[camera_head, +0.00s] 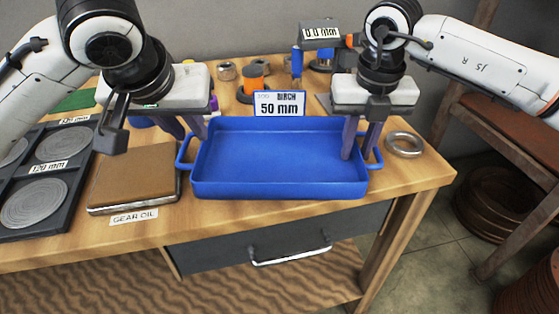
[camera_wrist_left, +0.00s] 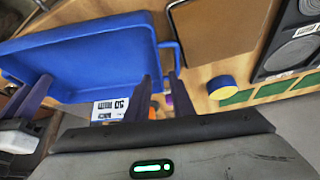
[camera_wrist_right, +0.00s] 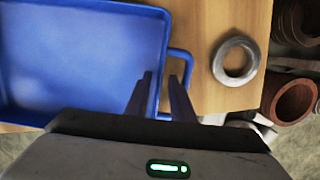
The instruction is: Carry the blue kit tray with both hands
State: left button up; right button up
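The blue kit tray (camera_head: 280,190) lies level and empty on the wooden table, with a loop handle at each short end. My left gripper (camera_head: 194,138) is open, fingers pointing down at the tray's back left corner near the left handle (camera_head: 183,156). In the left wrist view its fingers (camera_wrist_left: 160,76) are apart beside that handle (camera_wrist_left: 179,55). My right gripper (camera_head: 358,158) is open at the tray's right end. In the right wrist view its fingers (camera_wrist_right: 160,75) are apart near the end wall and right handle (camera_wrist_right: 189,62). I cannot tell whether either gripper touches the tray.
A brown-topped box (camera_head: 135,180) stands close left of the tray, beside a dark rack of discs (camera_head: 40,205). A metal ring (camera_head: 404,144) lies right of the tray. A "BIRCH 50 mm" sign (camera_head: 279,104) stands behind it. A drawer handle (camera_head: 290,256) shows below the table edge.

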pick_arm(q)
jog(key=v, duration=0.3)
jog(key=shift+s+r, duration=0.15)
pick_arm(e)
jog(key=shift+r, duration=0.3)
notch_tip(320, 180, up, 11)
jog(key=s, duration=0.1)
jog(key=shift+s+r, duration=0.2)
jog(key=shift+s, duration=0.2)
